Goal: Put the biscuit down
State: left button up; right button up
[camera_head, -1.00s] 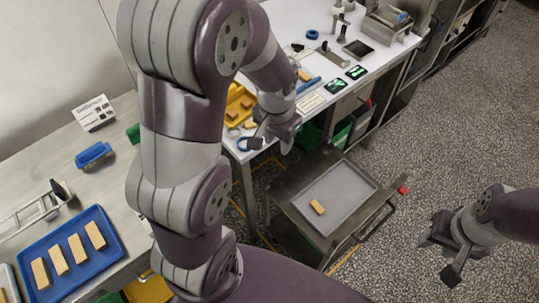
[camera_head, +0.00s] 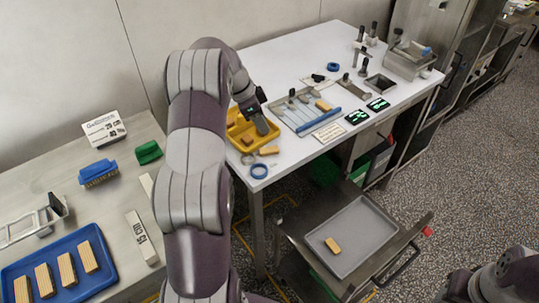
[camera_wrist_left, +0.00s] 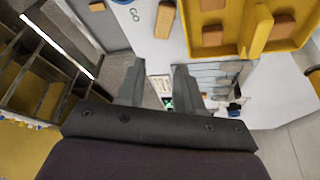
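A tan biscuit (camera_head: 269,150) lies on the white table near its front edge, beside the yellow bin (camera_head: 232,137). It also shows in the left wrist view (camera_wrist_left: 165,20), beyond my fingertips and apart from them. My left gripper (camera_head: 264,126) is over the yellow bin's right side in the head view. In the wrist view its two fingers (camera_wrist_left: 157,80) stand apart with nothing between them. More biscuits (camera_wrist_left: 213,35) lie in the bin's compartments. My right gripper (camera_head: 458,288) is partly in view at the lower right, and its fingers are unclear.
A grey tray (camera_head: 374,225) with one biscuit rests on a low cart. A blue tray (camera_head: 100,282) with several biscuits is at lower left. Tools, cards and another biscuit (camera_head: 323,105) lie further right.

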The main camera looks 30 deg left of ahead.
pick_arm(q)
jog(key=b, duration=0.2)
send_over(275, 148)
jog(key=s+a, duration=0.1)
jog(key=a, duration=0.1)
jog(key=f, duration=0.6)
jog(key=shift+s, duration=0.2)
jog(key=x, duration=0.2)
jog(key=p+x, duration=0.1)
jog(key=x, duration=0.1)
jog(key=shift+s+d+f, duration=0.2)
jog(key=shift+w+f, duration=0.2)
jog(key=shift+f, duration=0.2)
jog(key=shift+s, duration=0.1)
jog(key=c, duration=0.5)
pick_arm(e)
notch_tip(275, 148, down, 3)
jog(key=shift+w+a+r, duration=0.1)
jog(key=shift+a, duration=0.05)
